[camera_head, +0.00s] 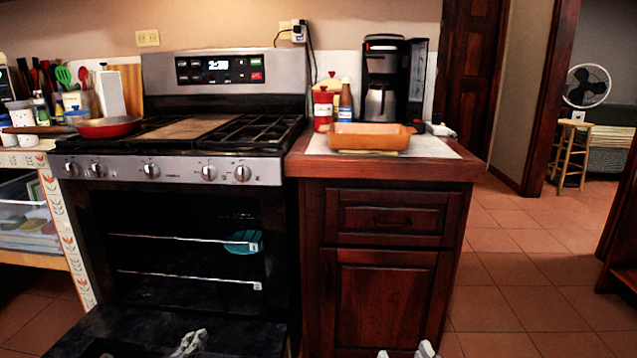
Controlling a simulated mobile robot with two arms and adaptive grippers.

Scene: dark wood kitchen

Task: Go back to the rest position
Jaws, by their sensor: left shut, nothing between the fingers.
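My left gripper (190,343) shows at the bottom edge, in front of the lowered oven door (120,325). Its fingers are together with nothing between them. Two pale tips of my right gripper (408,352) just show at the bottom edge in front of the wooden cabinet (385,300). The rest of it is cut off, so I cannot tell whether it is open or shut.
The oven (180,265) stands open, with racks and a teal item (242,241) inside. A red pan (108,127) sits on the stove. An orange baking dish (368,136) and a coffee maker (393,80) stand on the counter. The tiled floor (530,270) at right is clear.

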